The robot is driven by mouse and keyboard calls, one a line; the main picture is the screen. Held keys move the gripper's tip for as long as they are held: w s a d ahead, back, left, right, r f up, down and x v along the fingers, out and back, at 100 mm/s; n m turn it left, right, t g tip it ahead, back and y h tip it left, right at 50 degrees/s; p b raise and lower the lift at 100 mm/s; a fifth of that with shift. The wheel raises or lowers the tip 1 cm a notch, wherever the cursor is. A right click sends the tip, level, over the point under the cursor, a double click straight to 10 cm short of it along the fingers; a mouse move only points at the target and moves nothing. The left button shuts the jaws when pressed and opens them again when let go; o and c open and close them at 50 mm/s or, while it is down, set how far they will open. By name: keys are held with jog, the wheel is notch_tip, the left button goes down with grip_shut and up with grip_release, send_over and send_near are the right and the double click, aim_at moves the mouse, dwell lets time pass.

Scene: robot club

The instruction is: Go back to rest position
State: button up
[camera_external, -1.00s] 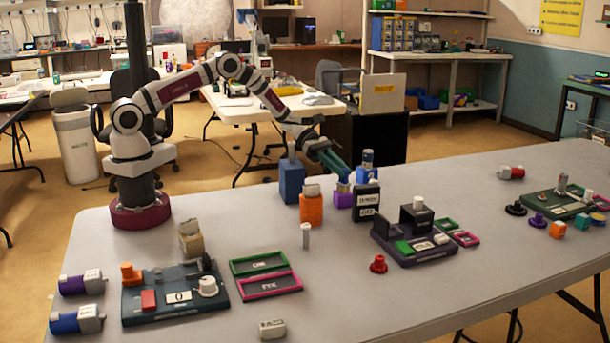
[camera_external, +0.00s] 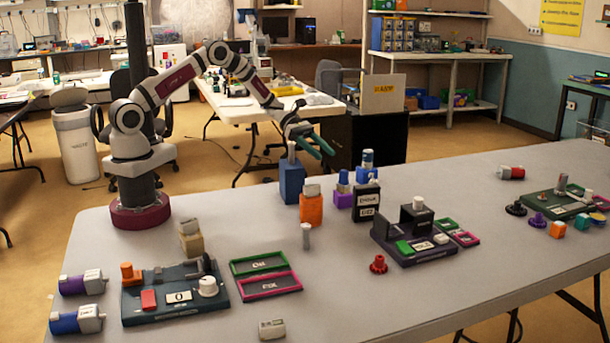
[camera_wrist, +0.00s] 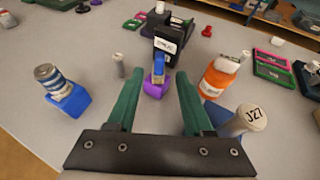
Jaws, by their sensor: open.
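My gripper (camera_external: 312,143) has green fingers and hangs in the air above the far edge of the table, near the tall blue block (camera_external: 291,180). In the wrist view my gripper (camera_wrist: 158,100) is open, with nothing held between its fingers. Beyond the fingertips, apart from them, stands a purple block (camera_wrist: 157,88) with a blue piece on it; it also shows in the external view (camera_external: 343,195). My arm is bent, with its elbow raised.
Near the gripper stand an orange block (camera_external: 311,207), a black labelled box (camera_external: 366,203) and a blue block with a striped cylinder (camera_wrist: 47,75). A dark device (camera_external: 413,238) stands mid-table. The table's front middle is mostly clear.

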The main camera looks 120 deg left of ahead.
jog(key=v, duration=0.3)
jog(key=shift+s+a+r, duration=0.1)
jog(key=shift+s+r, duration=0.05)
jog(key=shift+s, duration=0.05)
jog(key=d+r+m+g+h, duration=0.1)
jog(key=d+r+m+g, duration=0.3)
jog(key=d+m, duration=0.55)
jog(key=d+r+m+g+h, duration=0.2)
jog(key=d+r+m+g, duration=0.25)
jog(key=d, duration=0.95)
jog(key=s+d+r+m+g+y, duration=0.2)
jog(key=s+d+m+g+y, duration=0.25)
jog(key=s+d+m, duration=0.75)
jog(key=s+a+m+y, duration=0.1)
jog(key=s+m+y, duration=0.1)
jog(key=s+m, duration=0.3)
jog(key=s+a+f+m+y, duration=0.1)
jog(key=s+m+y, duration=0.2)
jog(key=s, duration=0.3)
jog(key=shift+s+a+m, duration=0.15)
jog(key=shift+a+m, duration=0.2)
jog(key=shift+m, duration=0.55)
